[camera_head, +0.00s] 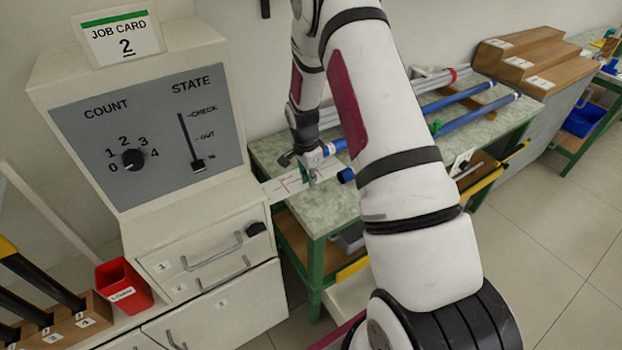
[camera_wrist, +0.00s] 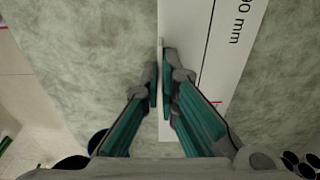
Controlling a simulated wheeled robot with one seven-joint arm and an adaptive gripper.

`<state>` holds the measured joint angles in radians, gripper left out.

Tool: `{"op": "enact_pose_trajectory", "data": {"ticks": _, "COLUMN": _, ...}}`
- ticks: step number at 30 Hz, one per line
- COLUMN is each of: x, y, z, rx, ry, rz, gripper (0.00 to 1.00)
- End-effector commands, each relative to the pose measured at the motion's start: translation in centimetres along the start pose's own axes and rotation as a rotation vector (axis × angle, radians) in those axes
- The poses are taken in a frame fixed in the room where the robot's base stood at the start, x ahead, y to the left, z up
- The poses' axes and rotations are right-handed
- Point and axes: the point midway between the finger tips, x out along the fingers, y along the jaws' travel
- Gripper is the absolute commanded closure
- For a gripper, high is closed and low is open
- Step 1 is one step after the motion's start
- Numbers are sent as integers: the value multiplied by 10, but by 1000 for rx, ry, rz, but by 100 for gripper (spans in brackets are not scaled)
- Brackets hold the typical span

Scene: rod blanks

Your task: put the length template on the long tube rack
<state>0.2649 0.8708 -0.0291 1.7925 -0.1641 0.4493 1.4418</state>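The length template (camera_head: 283,187) is a flat white plate with red and black marks at the near left end of the green-framed bench, jutting past its edge. In the wrist view the template (camera_wrist: 205,55) shows "00 mm" print and a thin raised strip along its left edge. My gripper (camera_head: 308,175) is low over the bench end. In the wrist view my gripper (camera_wrist: 161,78) has its fingers nearly together, with that thin strip between them. I cannot tell which thing is the long tube rack.
Blue tubes (camera_head: 473,114) and grey tubes lie along the bench (camera_head: 268,152). A stepped wooden block (camera_head: 540,62) with labels stands at the far right. A control cabinet (camera_head: 150,130) and a red bin (camera_head: 122,286) are at left. Open floor lies at right.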

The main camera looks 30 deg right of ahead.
Motion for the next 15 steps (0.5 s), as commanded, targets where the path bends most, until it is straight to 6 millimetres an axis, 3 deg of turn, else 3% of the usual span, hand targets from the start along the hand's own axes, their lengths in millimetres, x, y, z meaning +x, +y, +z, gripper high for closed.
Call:
{"op": "enact_pose_trajectory", "data": {"ticks": 9, "x": 4, "y": 0, "z": 1, "rx": -1, "ry": 0, "rz": 0, "gripper": 100}}
{"op": "enact_pose_trajectory", "data": {"ticks": 12, "x": 3, "y": 0, "z": 0, "rx": -1, "ry": 0, "rz": -1, "gripper": 75}}
{"op": "enact_pose_trajectory", "data": {"ticks": 15, "x": 3, "y": 0, "z": 0, "rx": -1, "ry": 0, "rz": -1, "gripper": 75}}
